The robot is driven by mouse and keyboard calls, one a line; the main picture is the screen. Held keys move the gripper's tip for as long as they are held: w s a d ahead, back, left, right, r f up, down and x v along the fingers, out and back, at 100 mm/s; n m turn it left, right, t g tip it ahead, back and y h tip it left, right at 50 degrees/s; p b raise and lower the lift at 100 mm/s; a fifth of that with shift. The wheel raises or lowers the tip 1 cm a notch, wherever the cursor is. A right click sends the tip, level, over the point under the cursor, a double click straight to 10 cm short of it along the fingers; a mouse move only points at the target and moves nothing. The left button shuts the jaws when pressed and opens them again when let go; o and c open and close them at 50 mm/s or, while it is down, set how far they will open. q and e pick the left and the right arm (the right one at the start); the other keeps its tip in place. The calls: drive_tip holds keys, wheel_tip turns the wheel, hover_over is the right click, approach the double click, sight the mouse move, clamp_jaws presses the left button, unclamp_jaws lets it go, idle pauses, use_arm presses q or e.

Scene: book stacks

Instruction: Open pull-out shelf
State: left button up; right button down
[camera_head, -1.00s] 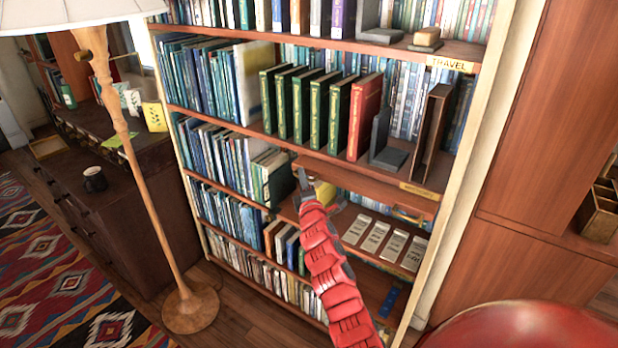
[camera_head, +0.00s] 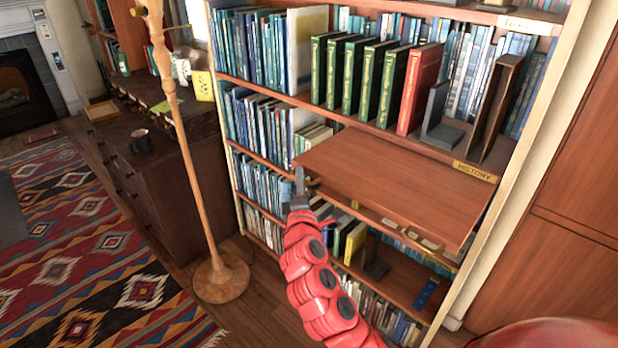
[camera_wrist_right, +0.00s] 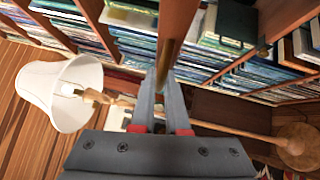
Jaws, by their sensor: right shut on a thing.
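The pull-out shelf (camera_head: 400,182) is a flat reddish-brown wooden board. It juts well out from the bookcase, below the row with the HISTORY label. My right gripper (camera_head: 299,186) is at its front left corner, where a small brass-coloured handle shows partly behind the fingers. In the right wrist view the fingers (camera_wrist_right: 168,88) are close together on a handle (camera_wrist_right: 171,50) at the shelf's edge. My left gripper is not in view.
Green books (camera_head: 358,82) and a red book (camera_head: 419,88) stand on the row above. A floor lamp (camera_head: 186,140) stands left of the bookcase, by a dark cabinet (camera_head: 165,180). A patterned rug (camera_head: 90,230) covers the floor at left.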

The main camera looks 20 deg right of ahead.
drive_tip(key=shift+a, duration=0.15)
drive_tip(key=c, duration=1.2)
unclamp_jaws()
drive_tip(key=shift+w, duration=0.1)
drive_tip(key=p+v, duration=0.5)
drive_tip(key=v, duration=1.2)
drive_tip(key=shift+s+p, duration=0.2)
drive_tip(key=shift+p, duration=0.15)
drive_tip(key=shift+a+f, duration=0.1)
drive_tip(key=shift+a, duration=0.05)
